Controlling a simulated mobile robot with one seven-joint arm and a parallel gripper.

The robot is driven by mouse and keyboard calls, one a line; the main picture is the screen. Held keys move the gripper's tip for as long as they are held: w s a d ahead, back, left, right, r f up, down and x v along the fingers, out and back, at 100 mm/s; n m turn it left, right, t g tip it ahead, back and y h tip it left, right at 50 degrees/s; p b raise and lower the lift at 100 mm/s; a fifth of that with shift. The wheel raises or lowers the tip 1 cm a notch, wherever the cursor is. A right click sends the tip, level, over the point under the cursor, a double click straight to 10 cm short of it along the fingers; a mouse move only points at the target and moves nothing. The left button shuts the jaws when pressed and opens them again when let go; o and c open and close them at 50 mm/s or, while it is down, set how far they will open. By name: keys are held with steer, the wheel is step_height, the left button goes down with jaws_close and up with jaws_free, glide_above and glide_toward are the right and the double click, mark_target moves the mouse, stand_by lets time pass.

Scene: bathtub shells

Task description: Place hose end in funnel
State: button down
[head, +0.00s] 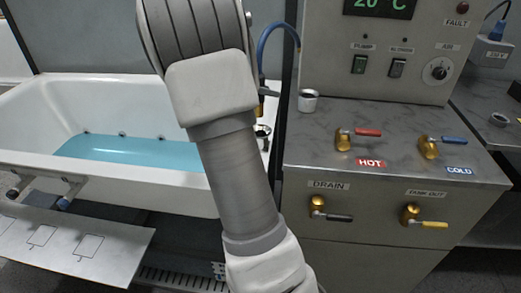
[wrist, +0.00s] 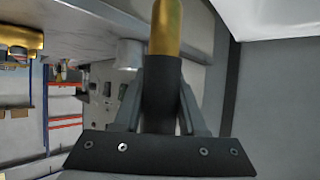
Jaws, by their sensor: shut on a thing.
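In the wrist view my gripper (wrist: 162,82) is shut on the hose end (wrist: 166,28), around its black sleeve. The brass tip points away from the fingers. In the head view the blue hose (head: 274,29) arcs beside my arm, and my gripper is mostly hidden by the arm. A small round metal cup (head: 308,101), which looks like the funnel, stands on the console top, right of the hose. It seems to show as a pale cylinder in the wrist view (wrist: 130,52). The hose end is apart from it.
The white bathtub (head: 110,180) with blue water is at left. The grey console (head: 385,110) has hot (head: 357,137) and cold (head: 440,145) valve handles on top, and drain (head: 328,210) and tank-out (head: 421,217) handles in front. A shiny round fitting (head: 262,131) sits by the tub's right rim.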

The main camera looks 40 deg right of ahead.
steer(key=f, duration=0.4)
steer(key=shift+s+d+f+b, duration=0.15)
steer(key=shift+s+d+b, duration=0.05)
steer(key=shift+b, duration=0.2)
steer(key=shift+f+b, duration=0.55)
steer(key=shift+f, duration=2.35)
steer(key=shift+f+b, duration=0.15)
steer(key=shift+b, duration=0.15)
steer(key=shift+c, duration=2.3)
jaws_free()
